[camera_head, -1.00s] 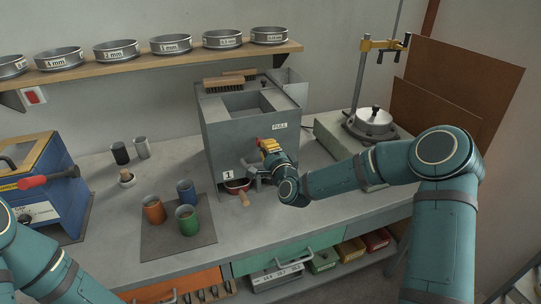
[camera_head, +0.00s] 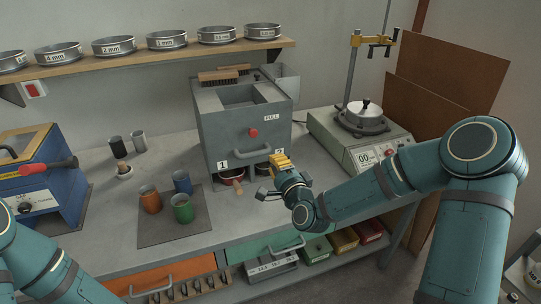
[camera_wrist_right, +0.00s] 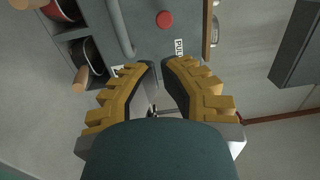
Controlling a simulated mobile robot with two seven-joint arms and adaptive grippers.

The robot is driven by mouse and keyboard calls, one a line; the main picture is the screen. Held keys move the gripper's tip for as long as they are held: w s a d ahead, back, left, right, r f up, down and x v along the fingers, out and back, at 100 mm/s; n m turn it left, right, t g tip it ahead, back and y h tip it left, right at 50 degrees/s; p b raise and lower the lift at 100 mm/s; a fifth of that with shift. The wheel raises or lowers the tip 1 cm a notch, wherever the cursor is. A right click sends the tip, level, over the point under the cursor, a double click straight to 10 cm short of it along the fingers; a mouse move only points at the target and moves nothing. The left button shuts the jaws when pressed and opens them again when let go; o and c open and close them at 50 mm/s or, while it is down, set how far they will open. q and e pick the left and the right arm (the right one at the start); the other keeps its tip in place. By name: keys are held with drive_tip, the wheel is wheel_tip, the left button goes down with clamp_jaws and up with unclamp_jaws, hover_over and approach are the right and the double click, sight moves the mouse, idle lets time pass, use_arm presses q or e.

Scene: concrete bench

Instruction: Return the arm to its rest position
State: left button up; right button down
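My right arm (camera_head: 400,180) is teal and reaches in from the right in the head view. Its gripper (camera_head: 280,161), with yellow fingers, hangs in front of the lower right of the grey box machine (camera_head: 225,130), apart from its handle (camera_head: 262,155). In the right wrist view the gripper (camera_wrist_right: 160,67) is open, with a narrow gap between the fingertips and nothing held. My left arm (camera_head: 45,265) shows at the lower left. Its gripper is outside the view.
Wooden-handled pans (camera_head: 232,178) sit in the machine's openings. Orange, blue and green cups (camera_head: 182,207) stand on a dark mat (camera_head: 160,232). A scale (camera_head: 350,140) with a metal stand is at the right. The bench front beside the cups is clear.

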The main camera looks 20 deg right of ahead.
drive_tip(key=shift+s+f, duration=0.1)
drive_tip(key=shift+s, duration=0.15)
drive_tip(key=s+a+f+n+g+y, duration=0.1)
drive_tip(key=s+a+f+n+g, duration=0.3)
drive_tip(key=f, duration=0.4)
drive_tip(key=s+a+f+n+g+y, duration=0.25)
drive_tip(key=s+a+f, duration=0.2)
drive_tip(key=f, duration=0.35)
drive_tip(key=s+a+f+n+g, duration=0.1)
drive_tip(key=s+f+n+g, duration=0.3)
drive_tip(key=s, duration=0.5)
drive_tip(key=s+a+f+n+g+h, duration=0.1)
drive_tip(key=s+f+n+g, duration=0.4)
drive_tip(key=s+f, duration=0.3)
drive_tip(key=shift+s+a+f+g, duration=0.2)
drive_tip(key=shift+s+a+g, duration=0.15)
drive_tip(key=shift+g, duration=0.3)
